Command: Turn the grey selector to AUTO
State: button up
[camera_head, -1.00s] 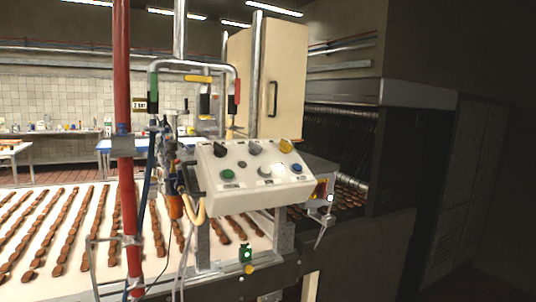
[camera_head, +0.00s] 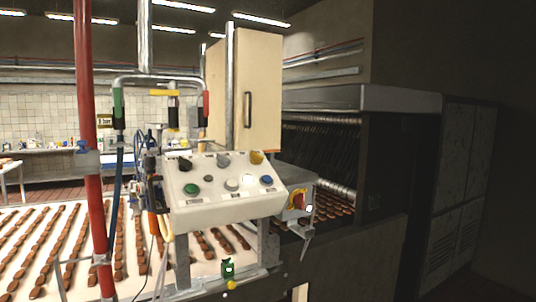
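A white control panel (camera_head: 215,208) with a sloped face stands at the end of the conveyor, near the middle of the head camera view. Its upper row holds a black knob (camera_head: 184,164), a grey selector (camera_head: 223,160) and a yellow knob (camera_head: 256,157). Its lower row has a green button (camera_head: 191,189), a white button (camera_head: 248,180) and a blue button (camera_head: 266,180). The labels are too small to read, so the selector's setting cannot be told. My gripper is not in view, and nothing touches the panel.
A conveyor (camera_head: 70,235) with rows of brown biscuits lies behind and left of the panel. A red vertical pipe (camera_head: 88,130) stands at left. A red-and-yellow switch (camera_head: 298,200) sits right of the panel. A dark machine (camera_head: 385,150) fills the right.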

aim_at(223, 162)
jog(key=z, duration=0.2)
jog(key=i, duration=1.4)
jog(key=u, duration=0.45)
